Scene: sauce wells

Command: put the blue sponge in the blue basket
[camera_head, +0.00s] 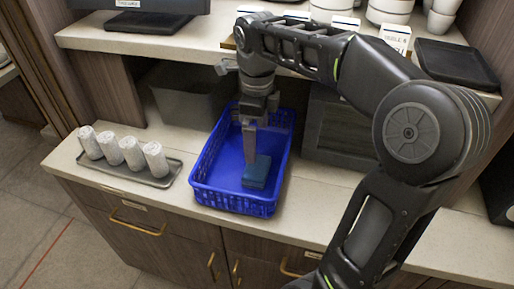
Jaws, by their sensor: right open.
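The blue basket (233,201) stands on the light counter in the middle of the view. The blue sponge (257,172), a dark teal-blue block, is inside the basket near its right side and seems to rest on the floor. My right gripper (249,160) points down into the basket, with its fingertips right at the sponge's upper left. The jaws are open, and a gap between tips and sponge cannot be made out. My arm hides part of the basket's back. My left gripper is not in view.
A grey tray (160,182) with several rolled white towels (131,152) lies left of the basket. A grey bin (184,105) stands behind it. A dark box (336,132) is close on the basket's right. A shelf (100,35) with bowls overhangs the back.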

